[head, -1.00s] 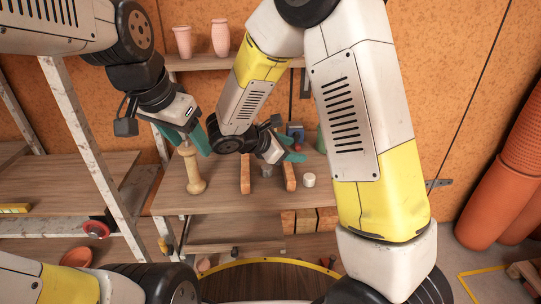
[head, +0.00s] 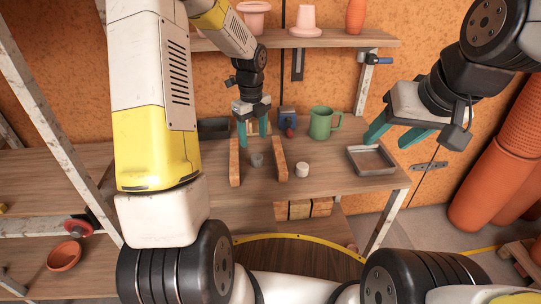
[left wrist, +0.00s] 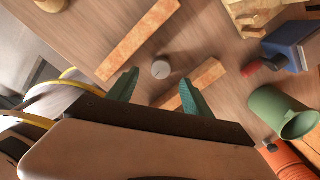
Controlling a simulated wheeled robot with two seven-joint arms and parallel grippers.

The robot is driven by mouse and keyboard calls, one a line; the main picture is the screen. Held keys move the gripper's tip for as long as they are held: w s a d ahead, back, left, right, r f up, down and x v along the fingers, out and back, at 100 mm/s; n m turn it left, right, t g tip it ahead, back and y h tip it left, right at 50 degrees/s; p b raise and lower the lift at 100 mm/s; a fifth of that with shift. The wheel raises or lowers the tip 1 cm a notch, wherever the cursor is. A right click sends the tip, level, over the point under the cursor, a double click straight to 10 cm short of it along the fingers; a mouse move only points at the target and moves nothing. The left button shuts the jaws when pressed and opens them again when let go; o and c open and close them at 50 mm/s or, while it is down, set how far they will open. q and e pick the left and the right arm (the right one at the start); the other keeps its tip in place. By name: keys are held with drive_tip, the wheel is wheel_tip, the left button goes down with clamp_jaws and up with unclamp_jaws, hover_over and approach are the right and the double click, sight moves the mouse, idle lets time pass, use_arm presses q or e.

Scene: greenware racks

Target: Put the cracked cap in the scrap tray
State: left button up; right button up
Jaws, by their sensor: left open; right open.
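A small grey round cap (head: 257,159) stands between two wooden strips on the bench. In the left wrist view this cap (left wrist: 161,69) shows a faint dark mark on top that may be a crack. A white cap (head: 302,170) stands right of the right strip. The scrap tray (head: 352,161) is a shallow grey tray at the bench's right end and looks empty. My left gripper (head: 253,129) is open above the strips, with the grey cap ahead of its fingertips (left wrist: 160,88). My right gripper (head: 394,133) is open and empty above the tray's right side.
The left strip (head: 234,163) and right strip (head: 279,158) flank the grey cap. A green mug (head: 321,124), a blue box (head: 288,117) and a small red item stand behind. Pots stand on the shelf (head: 345,40) above. Bench between white cap and tray is clear.

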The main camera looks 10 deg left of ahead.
sight(257, 156)
use_arm(q)
drive_tip(key=shift+w+d+f+m, duration=0.15)
drive_tip(key=shift+w+f+m, duration=0.05)
drive_tip(key=shift+f, duration=0.25)
drive_tip(key=shift+w+d+f+m, duration=0.1)
drive_tip(key=shift+w+f+m, duration=0.1)
drive_tip(key=shift+f, duration=0.25)
drive_tip(key=f, duration=0.7)
drive_tip(key=shift+s+d+f, duration=0.1)
drive_tip(key=shift+s+f, duration=0.05)
drive_tip(key=shift+s, duration=0.25)
clamp_jaws()
